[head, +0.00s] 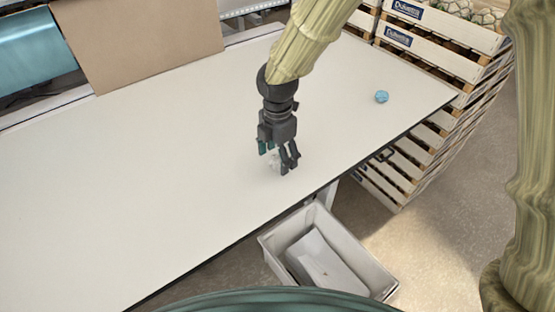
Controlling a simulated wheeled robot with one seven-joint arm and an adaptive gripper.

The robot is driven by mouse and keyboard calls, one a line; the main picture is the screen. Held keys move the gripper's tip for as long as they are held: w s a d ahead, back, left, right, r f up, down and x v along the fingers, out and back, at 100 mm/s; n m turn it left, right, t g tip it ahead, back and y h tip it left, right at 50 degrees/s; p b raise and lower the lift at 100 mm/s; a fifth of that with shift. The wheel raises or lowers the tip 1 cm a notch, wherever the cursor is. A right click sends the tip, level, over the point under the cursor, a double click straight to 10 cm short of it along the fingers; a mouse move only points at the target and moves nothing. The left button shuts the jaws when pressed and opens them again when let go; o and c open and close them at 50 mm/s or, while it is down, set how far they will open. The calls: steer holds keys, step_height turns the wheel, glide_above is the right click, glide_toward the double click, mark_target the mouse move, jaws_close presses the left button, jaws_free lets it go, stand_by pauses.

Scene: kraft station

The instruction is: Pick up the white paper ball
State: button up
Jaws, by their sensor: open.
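The white paper ball (273,161) lies on the pale table (150,165), near its front edge. It is small and hard to tell from the table top, and my gripper partly hides it. My gripper (278,163) is open and points down, with its fingers low over the table around or just in front of the ball. I cannot tell whether a finger touches it.
A blue ball (381,97) lies on the table to the right. A white bin (376,272) with a pale object inside stands on the floor below the front edge. Stacked wooden crates (425,55) stand at the right. A brown board (140,38) stands at the back. The table's left is clear.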

steer(key=shift+f, duration=1.2)
steer(key=c, duration=0.8)
steer(key=shift+r, duration=0.15)
